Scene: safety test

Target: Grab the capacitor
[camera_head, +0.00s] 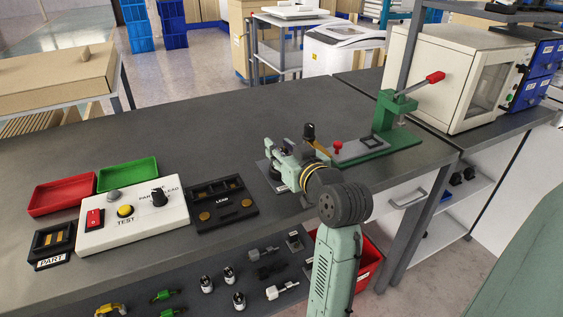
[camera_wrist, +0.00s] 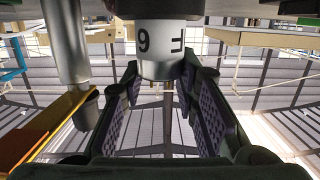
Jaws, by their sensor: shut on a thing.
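A white cylinder with a dark "F" and "6" on its label, which I take as the capacitor (camera_wrist: 160,38), shows at the top middle of the wrist view. My gripper (camera_wrist: 166,78) has its purple-padded fingers on both sides of the cylinder's lower end, shut on it. In the head view my gripper (camera_head: 284,160) is over the dark bench, left of the green press. The held capacitor cannot be made out there; my gripper and wrist hide that spot.
A white test box (camera_head: 133,215), a black LEAD fixture (camera_head: 222,206), a red tray (camera_head: 62,195) and a green tray (camera_head: 128,173) are on the bench at left. Small labelled cylinders (camera_head: 239,301) and other parts lie in front. A green press (camera_head: 393,112) stands at right.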

